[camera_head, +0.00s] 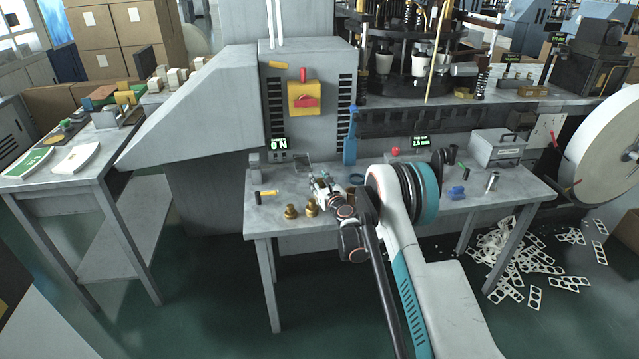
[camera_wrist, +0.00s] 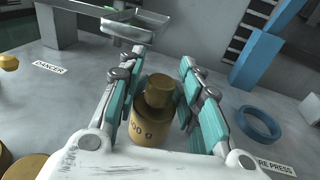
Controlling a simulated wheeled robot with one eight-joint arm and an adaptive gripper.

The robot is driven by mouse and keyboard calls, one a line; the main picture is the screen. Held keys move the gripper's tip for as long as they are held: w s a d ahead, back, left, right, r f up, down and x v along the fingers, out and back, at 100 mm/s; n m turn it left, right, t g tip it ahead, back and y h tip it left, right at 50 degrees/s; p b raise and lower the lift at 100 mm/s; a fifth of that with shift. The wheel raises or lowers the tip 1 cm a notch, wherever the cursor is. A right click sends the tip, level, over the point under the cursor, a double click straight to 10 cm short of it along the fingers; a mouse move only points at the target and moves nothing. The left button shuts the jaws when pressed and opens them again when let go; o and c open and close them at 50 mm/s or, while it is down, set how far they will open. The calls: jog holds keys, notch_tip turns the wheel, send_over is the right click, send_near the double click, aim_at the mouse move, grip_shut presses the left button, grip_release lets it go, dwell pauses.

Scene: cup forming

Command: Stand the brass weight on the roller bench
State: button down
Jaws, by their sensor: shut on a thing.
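My gripper (camera_wrist: 160,105) is shut on a brass weight (camera_wrist: 150,130), with its teal-padded fingers on either side of the knobbed top. Part of a dark marking shows on the weight's front. In the head view my gripper (camera_head: 322,186) is over the left part of the grey bench (camera_head: 275,222); the held weight is not clear there. I cannot tell whether its base touches the bench top. Two more brass weights, a left one (camera_head: 290,212) and a right one (camera_head: 311,207), stand at the front edge, left of my gripper. No rollers show clearly on this bench.
A blue ring (camera_wrist: 258,122) lies right of the held weight. A metal tray-like stand (camera_wrist: 135,25) is behind it. A blue upright tool (camera_head: 350,140) stands at the machine. A grey box (camera_head: 497,148) is at the bench's right. A separate table (camera_head: 85,165) stands left.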

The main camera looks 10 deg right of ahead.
jog(key=c, duration=1.3)
grip_release()
jog(key=shift+f, duration=0.1)
